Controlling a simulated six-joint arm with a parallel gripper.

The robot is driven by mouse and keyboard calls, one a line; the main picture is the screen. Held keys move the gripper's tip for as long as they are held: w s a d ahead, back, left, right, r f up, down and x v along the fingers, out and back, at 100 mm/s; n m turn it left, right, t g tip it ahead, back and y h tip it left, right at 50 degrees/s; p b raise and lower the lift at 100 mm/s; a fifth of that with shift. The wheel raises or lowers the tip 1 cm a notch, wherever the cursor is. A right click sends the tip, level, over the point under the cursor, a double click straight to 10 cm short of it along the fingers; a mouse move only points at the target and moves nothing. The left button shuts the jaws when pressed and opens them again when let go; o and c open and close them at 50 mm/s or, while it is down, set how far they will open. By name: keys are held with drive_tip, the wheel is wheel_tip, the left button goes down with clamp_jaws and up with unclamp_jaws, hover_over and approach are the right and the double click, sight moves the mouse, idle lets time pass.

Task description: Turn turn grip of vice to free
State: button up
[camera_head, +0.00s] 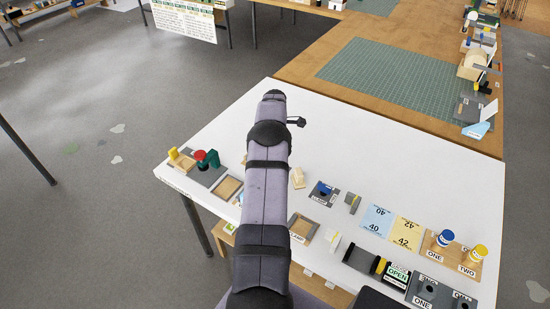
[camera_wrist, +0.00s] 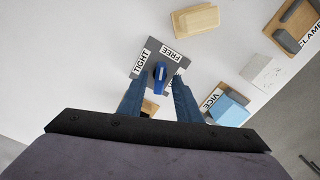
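In the wrist view a blue turn grip (camera_wrist: 160,74) stands on a grey plate (camera_wrist: 150,48). The plate has a TIGHT label (camera_wrist: 141,61) at its upper left and a FREE label (camera_wrist: 173,53) at its upper right. A third label is partly covered by a finger. The grip runs roughly up and down the picture, between the two labels. My gripper (camera_wrist: 160,83) is open, its two blue fingers apart on either side of the grip. I cannot tell if they touch it. In the head view my arm hides the gripper.
In the wrist view a blue block (camera_wrist: 229,111) sits by a VICE label (camera_wrist: 213,101). In the head view the white table (camera_head: 347,133) is clear at the back.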

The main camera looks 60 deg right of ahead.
drive_tip(key=shift+f, duration=0.1)
clamp_jaws()
drive_tip(key=shift+f+m+b, duration=0.15)
drive_tip(key=shift+m+b, duration=0.65)
drive_tip(key=shift+m, duration=0.1)
drive_tip(key=shift+r+m+b, duration=0.2)
drive_tip(key=shift+m+b, duration=0.2)
drive_tip(key=shift+m, duration=1)
unclamp_jaws()
